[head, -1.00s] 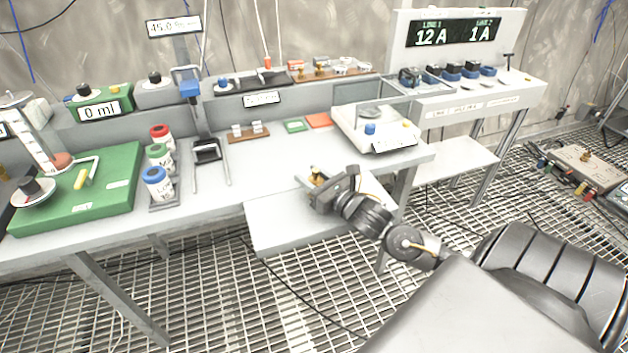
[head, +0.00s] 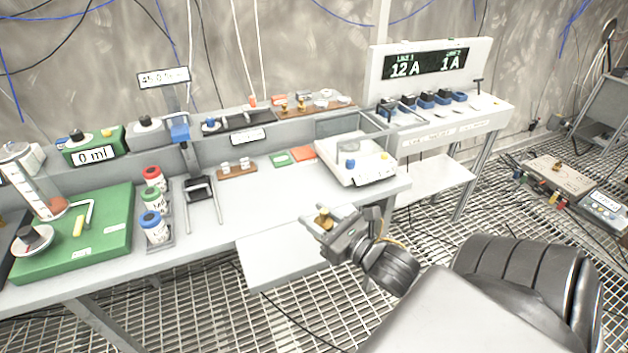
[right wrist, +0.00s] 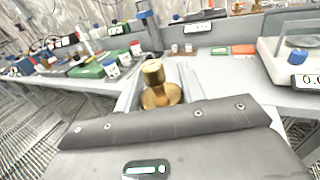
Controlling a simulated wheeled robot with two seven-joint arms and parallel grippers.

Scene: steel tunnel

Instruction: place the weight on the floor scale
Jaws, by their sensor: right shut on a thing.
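My right gripper (head: 328,228) is shut on a brass weight (head: 322,217). The weight is a small cylinder with a knob; it shows upright between the fingers in the right wrist view (right wrist: 154,80). The gripper is in front of the bench's right part, above a low grey shelf. A flat beige unit (head: 548,182) stands on the grating floor at the right, with a small brass piece on top and coloured terminals along its front. A box with a small display (head: 605,204) is beside it. I cannot tell which of these is the floor scale. My left gripper is out of view.
The grey bench (head: 270,190) carries a white balance (head: 355,160), a green tray (head: 80,240) and several coloured jars. A panel bench (head: 455,125) stands behind at the right. Dark cables cross the grating near the floor units. Open grating lies between the benches and these units.

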